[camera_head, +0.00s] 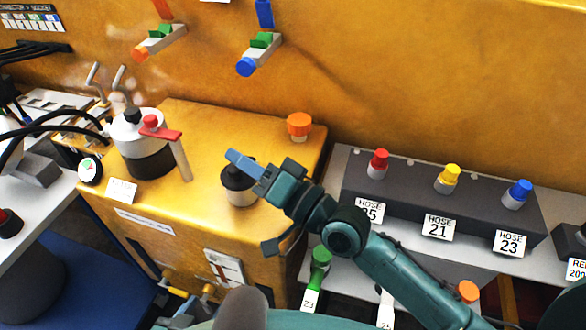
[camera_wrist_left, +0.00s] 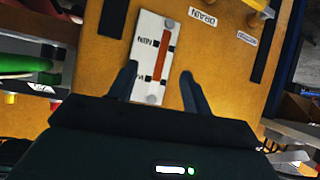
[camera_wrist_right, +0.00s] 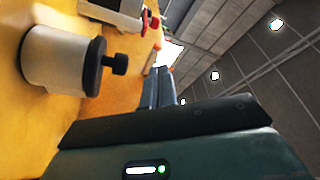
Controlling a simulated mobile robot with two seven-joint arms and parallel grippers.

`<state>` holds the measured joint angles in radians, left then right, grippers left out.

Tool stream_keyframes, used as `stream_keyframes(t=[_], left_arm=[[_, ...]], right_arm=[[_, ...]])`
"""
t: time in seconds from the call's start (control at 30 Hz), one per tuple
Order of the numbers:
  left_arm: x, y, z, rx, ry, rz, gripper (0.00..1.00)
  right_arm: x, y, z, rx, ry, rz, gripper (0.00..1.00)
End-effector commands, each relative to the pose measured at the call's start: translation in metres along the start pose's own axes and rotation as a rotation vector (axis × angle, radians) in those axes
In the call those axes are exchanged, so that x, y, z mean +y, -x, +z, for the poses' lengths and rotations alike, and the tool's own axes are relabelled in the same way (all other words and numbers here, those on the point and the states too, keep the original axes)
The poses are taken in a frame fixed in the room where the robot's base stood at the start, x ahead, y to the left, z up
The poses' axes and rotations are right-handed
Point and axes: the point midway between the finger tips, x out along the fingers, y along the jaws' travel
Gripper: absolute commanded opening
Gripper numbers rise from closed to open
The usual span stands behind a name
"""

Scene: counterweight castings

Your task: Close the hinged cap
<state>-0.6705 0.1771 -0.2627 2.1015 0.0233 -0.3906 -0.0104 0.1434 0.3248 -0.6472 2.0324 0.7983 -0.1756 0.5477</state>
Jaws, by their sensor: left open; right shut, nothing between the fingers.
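A short white cylinder (camera_head: 240,200) stands on top of the yellow cabinet, with a black cap (camera_head: 234,178) on its upper end. In the right wrist view the cap (camera_wrist_right: 94,66) shows as a black disc with a knob, lying flat across the end of the white cylinder (camera_wrist_right: 55,60). I cannot make out its hinge. My right gripper (camera_head: 243,162) is shut and empty, just above and beside the cap; its closed fingers also show in the right wrist view (camera_wrist_right: 161,87). My left gripper (camera_wrist_left: 157,75) is open and empty, facing the level gauge (camera_wrist_left: 152,60).
A larger pot (camera_head: 140,140) with a red handle stands left of the capped cylinder. An orange cap (camera_head: 299,125) is at the cabinet's back right. A grey hose block (camera_head: 430,205) with red, yellow and blue fittings is to the right. The gauge sits on the cabinet front.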

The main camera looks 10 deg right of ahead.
Motion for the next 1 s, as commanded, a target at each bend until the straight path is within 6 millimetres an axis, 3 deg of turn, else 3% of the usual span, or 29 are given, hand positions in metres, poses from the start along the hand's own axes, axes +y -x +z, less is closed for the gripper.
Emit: stream_keyframes(t=[0.03, 0.1, 0.3, 0.5, 1.0], left_arm=[[-0.007, 0.005, -0.002, -0.031, 0.007, -0.021, 0.49], [-0.008, -0.004, 0.012, -0.025, 0.005, -0.019, 0.49], [-0.002, -0.009, 0.01, 0.007, -0.001, -0.001, 0.49], [0.002, -0.011, 0.012, 0.021, 0.001, 0.012, 0.49], [0.001, -0.011, 0.009, 0.031, 0.014, 0.014, 0.49]], right_arm=[[-0.015, -0.006, -0.013, 0.005, 0.002, -0.002, 0.0], [0.003, 0.014, -0.007, 0.002, 0.007, 0.004, 0.0], [0.013, 0.055, -0.013, 0.004, 0.007, 0.0, 0.0], [0.018, 0.081, -0.019, 0.008, 0.006, -0.002, 0.0], [0.018, 0.092, -0.022, 0.011, 0.003, -0.007, 0.0]])
